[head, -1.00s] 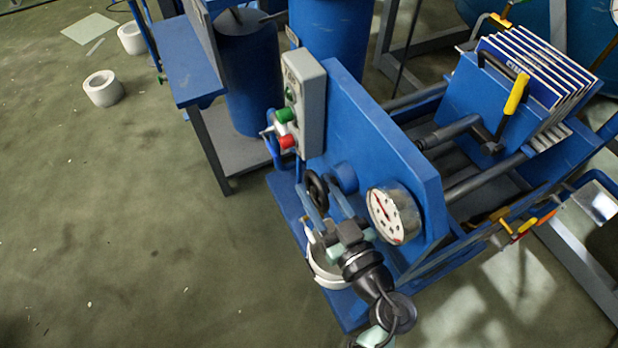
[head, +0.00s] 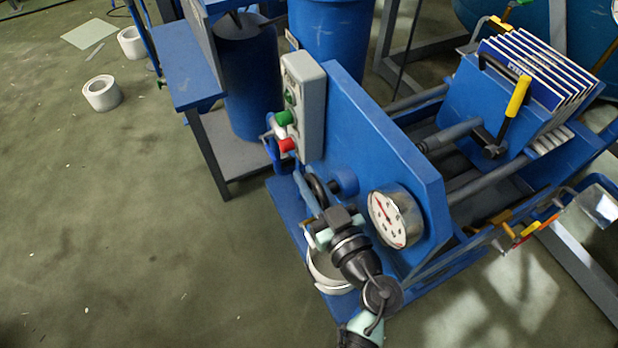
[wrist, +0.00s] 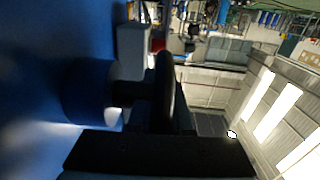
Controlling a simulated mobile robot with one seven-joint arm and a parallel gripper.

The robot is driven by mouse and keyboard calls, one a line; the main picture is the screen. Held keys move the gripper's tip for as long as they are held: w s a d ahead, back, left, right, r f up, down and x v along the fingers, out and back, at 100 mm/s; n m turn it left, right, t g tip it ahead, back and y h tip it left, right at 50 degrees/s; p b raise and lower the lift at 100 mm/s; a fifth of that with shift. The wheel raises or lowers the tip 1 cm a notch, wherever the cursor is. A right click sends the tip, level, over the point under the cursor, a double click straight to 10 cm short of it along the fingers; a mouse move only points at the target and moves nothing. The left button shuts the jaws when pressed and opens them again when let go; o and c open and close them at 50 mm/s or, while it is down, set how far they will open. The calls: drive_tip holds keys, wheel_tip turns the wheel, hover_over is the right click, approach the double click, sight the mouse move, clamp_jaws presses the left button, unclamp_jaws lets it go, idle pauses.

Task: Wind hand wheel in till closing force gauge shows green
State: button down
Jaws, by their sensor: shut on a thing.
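The dark hand wheel (head: 317,190) sits on a short shaft with a blue collar (head: 343,179) on the front of the blue end plate. In the wrist view the wheel (wrist: 166,90) shows edge-on, beside its collar (wrist: 88,92). My gripper (head: 320,202) is shut on the hand wheel; its dark body partly hides the wheel in the head view. The round closing force gauge (head: 388,219) is on the same plate, right of the wheel. Its face is white with a red needle pointing to the upper left; I cannot make out a green zone.
A grey control box (head: 303,100) with green and red buttons stands above the wheel. A white bucket (head: 328,272) is below my gripper. A stack of plates (head: 540,70) is on the press rails at right. The floor at left is mostly clear.

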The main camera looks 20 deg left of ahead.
drive_tip(key=shift+s+t+y+b, duration=0.1)
drive_tip(key=shift+t+y+b, duration=0.6)
drive_tip(key=shift+y+b, duration=0.15)
drive_tip(key=shift+r+y+b, duration=0.25)
drive_tip(key=shift+r+b, duration=0.05)
drive_tip(key=shift+r, duration=0.05)
drive_tip(key=c, duration=0.8)
unclamp_jaws()
drive_tip(key=shift+c, duration=0.2)
drive_tip(key=shift+d, duration=0.1)
drive_tip(key=p+v, duration=0.2)
drive_tip(key=v, duration=1.1)
drive_tip(key=shift+f, duration=0.15)
